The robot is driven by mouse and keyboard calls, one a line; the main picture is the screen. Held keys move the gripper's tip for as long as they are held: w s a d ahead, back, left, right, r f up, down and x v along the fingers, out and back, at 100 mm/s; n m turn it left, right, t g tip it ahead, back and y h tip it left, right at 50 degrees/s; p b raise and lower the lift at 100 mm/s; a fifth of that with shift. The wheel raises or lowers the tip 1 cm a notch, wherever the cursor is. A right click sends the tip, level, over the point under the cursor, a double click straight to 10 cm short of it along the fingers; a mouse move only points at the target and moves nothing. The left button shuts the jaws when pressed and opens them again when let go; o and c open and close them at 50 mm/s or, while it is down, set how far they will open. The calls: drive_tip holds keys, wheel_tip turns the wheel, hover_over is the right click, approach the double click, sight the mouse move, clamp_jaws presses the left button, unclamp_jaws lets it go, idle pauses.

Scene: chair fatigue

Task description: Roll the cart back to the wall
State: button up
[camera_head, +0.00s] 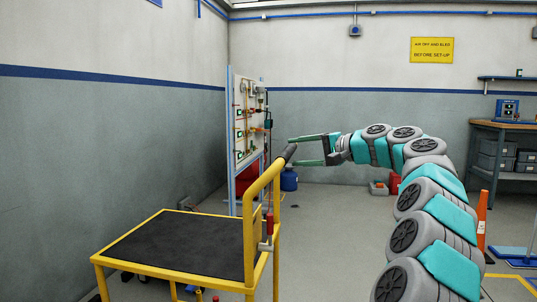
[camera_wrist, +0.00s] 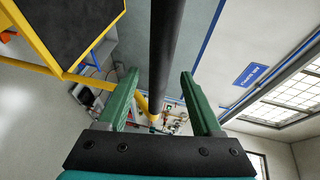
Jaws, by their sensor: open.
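The cart (camera_head: 190,244) has a yellow frame, a dark flat deck and a yellow push handle (camera_head: 249,212) on its right side. The handle's upper bar has a black grip (camera_head: 289,152), which also shows in the wrist view (camera_wrist: 167,45). My gripper (camera_head: 292,151) is open, its green fingers pointing left at the grip. In the wrist view, the grip runs between the lines of the two fingers (camera_wrist: 160,75), with gaps on both sides; whether it is inside the jaws or just ahead is unclear. The grey left wall (camera_head: 110,130) stands beyond the cart.
A panel stand (camera_head: 246,130) with pipes and a blue container (camera_head: 289,179) stand behind the cart, near the back wall (camera_head: 340,130). An orange post (camera_head: 482,222) and a workbench (camera_head: 497,150) are at the right.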

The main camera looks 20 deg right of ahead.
drive_tip(key=x, duration=0.7)
drive_tip(key=shift+w+a+f, duration=0.1)
drive_tip(key=shift+f, duration=0.05)
clamp_jaws()
idle(0.3)
idle(0.9)
